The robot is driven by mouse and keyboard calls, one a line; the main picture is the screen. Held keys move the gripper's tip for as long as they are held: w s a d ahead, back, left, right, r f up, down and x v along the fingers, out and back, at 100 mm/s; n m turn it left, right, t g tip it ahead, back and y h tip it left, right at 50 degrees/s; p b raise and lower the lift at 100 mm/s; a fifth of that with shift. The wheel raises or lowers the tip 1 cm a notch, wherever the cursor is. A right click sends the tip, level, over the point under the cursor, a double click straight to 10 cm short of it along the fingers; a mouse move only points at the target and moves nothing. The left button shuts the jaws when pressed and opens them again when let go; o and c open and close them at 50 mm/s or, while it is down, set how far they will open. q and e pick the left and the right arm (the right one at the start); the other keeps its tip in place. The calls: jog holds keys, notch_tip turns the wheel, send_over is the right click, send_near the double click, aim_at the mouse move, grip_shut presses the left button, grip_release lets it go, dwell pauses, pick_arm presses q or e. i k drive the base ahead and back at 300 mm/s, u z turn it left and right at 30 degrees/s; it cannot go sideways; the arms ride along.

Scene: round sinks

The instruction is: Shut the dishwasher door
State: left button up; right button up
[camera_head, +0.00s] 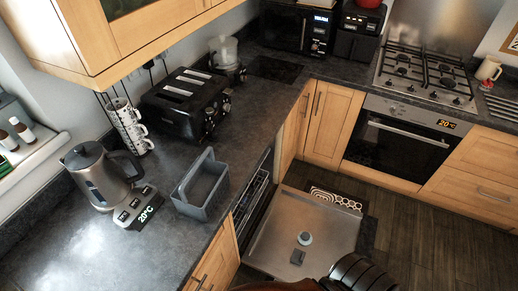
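The dishwasher door (330,233) is open and folded down, low in front of the counter, with its metal inner face up. A round cap and a small grey dispenser part show on that face. The dishwasher's opening (252,200) is under the counter to the left of the door, and part of a rack shows inside. A dark ribbed part at the bottom edge overlaps the door's near side in the picture; I cannot tell whether it touches it. No gripper fingers can be made out.
The dark counter (110,245) runs along the left, with a kettle (100,175), a grey caddy (203,187) and a toaster (187,103). The oven (400,145) is beyond the door. Wooden floor (435,245) is free to the right. A patterned mat (336,199) lies by the door's far edge.

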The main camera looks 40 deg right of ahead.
aim_at(338, 231)
jog(key=z, duration=0.45)
jog(key=k, duration=0.7)
jog(key=z, duration=0.95)
jog(key=k, duration=0.5)
jog(key=z, duration=1.1)
jog(key=i, duration=0.7)
jog(key=u, duration=0.7)
jog(key=i, duration=0.75)
jog(key=u, duration=0.9)
